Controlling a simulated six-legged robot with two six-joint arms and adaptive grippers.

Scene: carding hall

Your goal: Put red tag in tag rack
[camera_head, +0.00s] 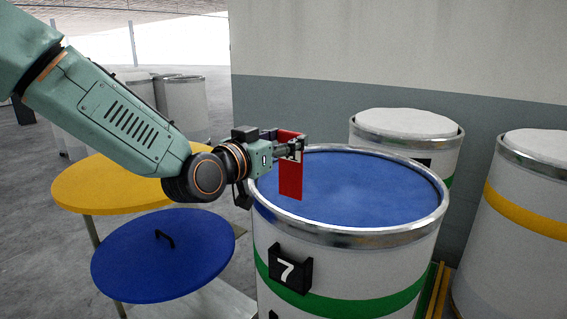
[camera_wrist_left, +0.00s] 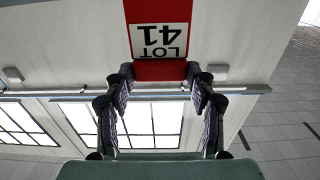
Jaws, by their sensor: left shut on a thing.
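My left gripper (camera_head: 288,150) is shut on the red tag (camera_head: 290,183) at its upper part. The tag hangs upright above the near-left rim of the drum with the blue top (camera_head: 350,187). In the left wrist view, the red tag (camera_wrist_left: 160,70) sits between the fingertips and bears a white label reading "LOT 41" upside down. My right gripper is not in view.
A blue round lid with a handle (camera_head: 160,262) and a yellow round top (camera_head: 110,186) stand left of the drum. White-filled drums (camera_head: 405,150) and (camera_head: 530,225) are behind and to the right. A wall (camera_head: 400,60) closes off the back.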

